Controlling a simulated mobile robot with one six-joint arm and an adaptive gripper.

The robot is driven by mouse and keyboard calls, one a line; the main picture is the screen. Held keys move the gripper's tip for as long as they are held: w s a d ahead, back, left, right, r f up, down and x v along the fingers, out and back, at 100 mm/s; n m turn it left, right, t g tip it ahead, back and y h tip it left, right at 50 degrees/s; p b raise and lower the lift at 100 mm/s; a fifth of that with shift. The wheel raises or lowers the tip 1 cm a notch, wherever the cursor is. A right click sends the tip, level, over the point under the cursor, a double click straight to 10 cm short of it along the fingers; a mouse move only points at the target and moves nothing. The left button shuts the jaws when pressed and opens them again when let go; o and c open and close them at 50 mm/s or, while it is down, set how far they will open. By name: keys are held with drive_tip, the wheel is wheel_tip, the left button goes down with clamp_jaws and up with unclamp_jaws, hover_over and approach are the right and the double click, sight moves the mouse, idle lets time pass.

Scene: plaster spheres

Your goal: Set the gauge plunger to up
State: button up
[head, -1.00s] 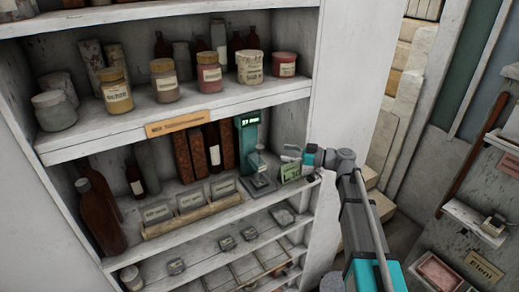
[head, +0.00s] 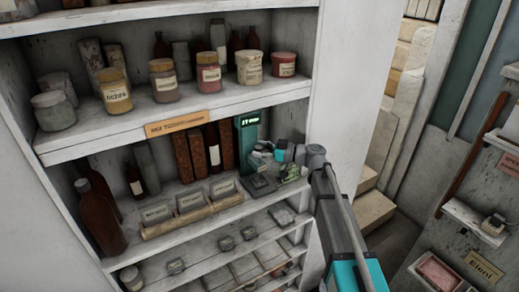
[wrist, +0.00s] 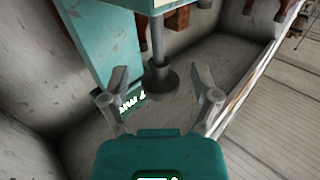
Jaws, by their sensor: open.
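The teal gauge (head: 247,138) with a lit green display stands on the middle shelf, near its right end. In the wrist view its teal column (wrist: 100,45) rises at the left, and its grey plunger (wrist: 158,45) hangs down to a round dark foot. My gripper (wrist: 160,76) is open, with one finger on each side of the plunger foot. I cannot tell whether the fingers touch it. In the head view my gripper (head: 268,153) is in front of the gauge and hides the plunger.
The shelf above holds jars (head: 210,72). The cabinet's right side wall (head: 345,80) is close to my arm.

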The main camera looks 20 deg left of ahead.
clamp_jaws()
drive_tip(key=shift+r+p, duration=1.4)
drive_tip(key=shift+p, duration=0.05)
unclamp_jaws()
drive_tip(key=shift+d, duration=0.15)
drive_tip(key=w+d, duration=0.1)
drive_tip(key=d, duration=1)
drive_tip(key=shift+d, duration=0.35)
